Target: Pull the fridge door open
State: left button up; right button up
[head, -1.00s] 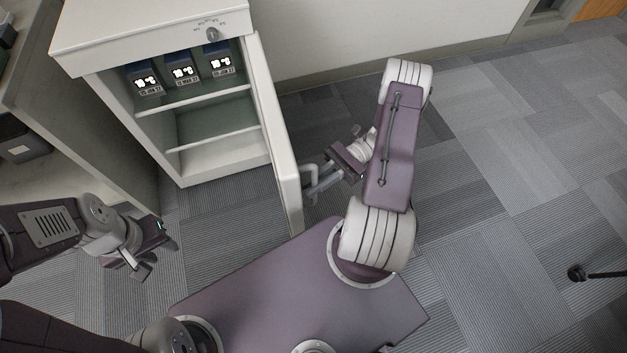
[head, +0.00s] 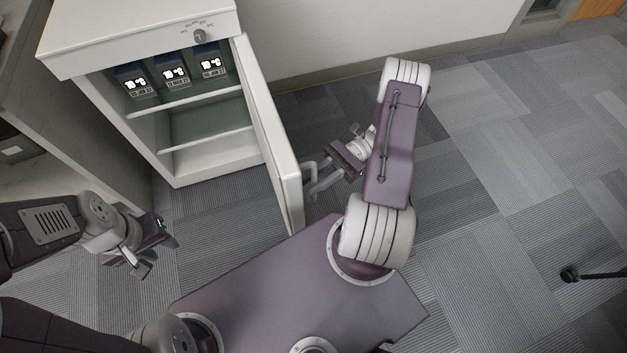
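The white fridge (head: 222,163) stands at the upper left with its door (head: 270,130) swung wide open towards the right. Its shelves show, with several small dark boxes (head: 174,74) with bright labels on the top shelf. A grey handle (head: 309,172) sits on the door's outer face near its free edge. My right gripper (head: 318,181) is at this handle and appears closed around it; the exact finger contact is small and partly hidden. My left gripper (head: 152,253) is at the lower left, in front of the fridge, empty, with its fingers apart.
A grey cabinet or shelf unit (head: 75,135) stands close to the fridge's left side. A wall (head: 350,35) runs behind the fridge. Carpeted floor is free on the right, except for a thin black stand (head: 595,274) at the right edge.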

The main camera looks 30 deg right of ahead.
jog(key=w+d, duration=0.1)
jog(key=d, duration=0.8)
dwell(0.5)
